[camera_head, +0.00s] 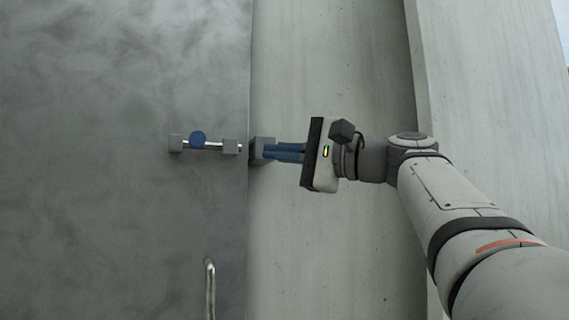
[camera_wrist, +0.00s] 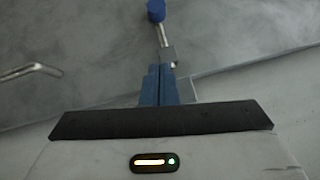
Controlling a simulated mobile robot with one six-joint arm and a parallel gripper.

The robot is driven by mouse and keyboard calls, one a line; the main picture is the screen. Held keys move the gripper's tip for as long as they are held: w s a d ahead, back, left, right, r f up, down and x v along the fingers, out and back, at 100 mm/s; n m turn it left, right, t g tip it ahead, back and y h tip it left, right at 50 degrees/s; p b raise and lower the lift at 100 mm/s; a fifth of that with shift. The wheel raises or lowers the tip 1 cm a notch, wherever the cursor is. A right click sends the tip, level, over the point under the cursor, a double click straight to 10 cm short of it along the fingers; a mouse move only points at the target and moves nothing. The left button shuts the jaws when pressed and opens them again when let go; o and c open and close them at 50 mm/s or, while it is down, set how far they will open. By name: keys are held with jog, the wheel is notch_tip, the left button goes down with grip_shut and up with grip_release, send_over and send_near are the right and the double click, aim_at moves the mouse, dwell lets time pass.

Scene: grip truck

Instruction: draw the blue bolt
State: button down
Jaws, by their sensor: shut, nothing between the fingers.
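The blue bolt knob (camera_head: 198,139) sits on a silver rod on the dark grey door, nearer the left of two grey brackets. The rod's end shows just past the right bracket (camera_head: 230,146), apart from the grey keeper block (camera_head: 263,148) on the pale frame. My gripper (camera_head: 268,152) has its blue fingers together and empty, in front of the keeper block and right of the knob. Whether they touch the block I cannot tell. In the wrist view the knob (camera_wrist: 156,11) is at the top, beyond the shut fingertips (camera_wrist: 160,67).
A metal door handle (camera_head: 210,288) stands out from the door below the bolt; it also shows at the left of the wrist view (camera_wrist: 32,71). The pale wall (camera_head: 340,60) lies behind my arm. The door face around the knob is clear.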

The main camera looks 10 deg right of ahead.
jog(key=v, duration=0.2)
jog(key=shift+d+f, duration=0.1)
jog(key=shift+d, duration=0.25)
